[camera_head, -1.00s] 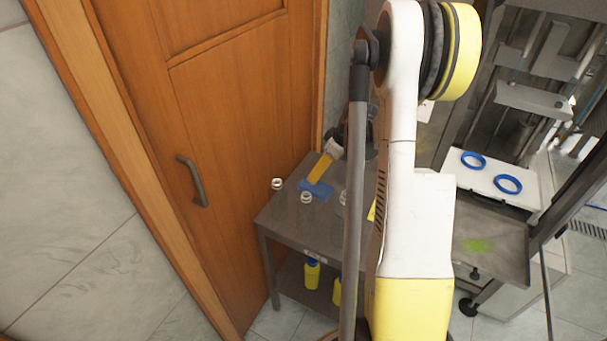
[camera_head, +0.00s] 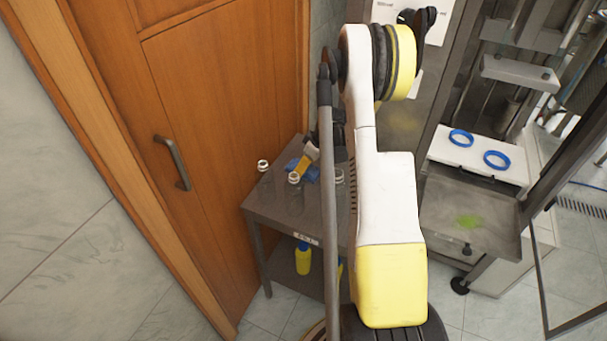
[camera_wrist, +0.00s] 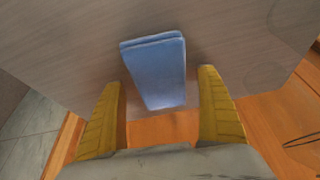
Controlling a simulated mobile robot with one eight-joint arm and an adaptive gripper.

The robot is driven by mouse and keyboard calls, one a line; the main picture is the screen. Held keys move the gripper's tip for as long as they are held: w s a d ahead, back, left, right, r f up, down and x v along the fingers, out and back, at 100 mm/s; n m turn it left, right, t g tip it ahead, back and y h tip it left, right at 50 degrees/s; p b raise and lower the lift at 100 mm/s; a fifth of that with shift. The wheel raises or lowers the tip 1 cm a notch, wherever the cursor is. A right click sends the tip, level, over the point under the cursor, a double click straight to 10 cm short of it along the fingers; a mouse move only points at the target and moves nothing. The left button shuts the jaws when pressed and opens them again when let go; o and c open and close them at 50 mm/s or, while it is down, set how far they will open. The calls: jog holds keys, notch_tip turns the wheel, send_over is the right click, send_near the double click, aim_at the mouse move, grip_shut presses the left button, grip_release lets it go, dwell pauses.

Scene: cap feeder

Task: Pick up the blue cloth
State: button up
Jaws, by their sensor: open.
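The blue cloth (camera_wrist: 157,72) is a folded pad lying on the grey table. In the wrist view it lies ahead of and between my gripper's two yellow fingers. My gripper (camera_wrist: 160,108) is open, with one finger to each side of the cloth's near end, and nothing is held. In the head view the cloth (camera_head: 299,169) shows on the small table, partly hidden by my gripper (camera_head: 305,162). Whether the fingers touch the table cannot be told.
Clear bottles with white necks (camera_head: 294,179) stand on the small table (camera_head: 272,212) near the cloth. A yellow bottle (camera_head: 303,258) is on its lower shelf. A wooden door (camera_head: 215,110) is close at left. At right are a tray (camera_head: 468,220) with a green stain and two blue rings (camera_head: 497,160).

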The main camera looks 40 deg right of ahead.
jog(key=c, duration=1.1)
jog(key=shift+r+p, duration=0.35)
jog(key=shift+r, duration=0.1)
jog(key=r, duration=0.1)
jog(key=r+p, duration=0.1)
jog(key=r, duration=0.2)
jog(key=shift+s+d+p, duration=0.1)
jog(key=shift+s+p, duration=0.15)
jog(key=shift+p, duration=0.15)
jog(key=s+d+r+p, duration=0.3)
jog(key=s+r, duration=0.3)
jog(key=s, duration=0.4)
jog(key=shift+d, duration=0.7)
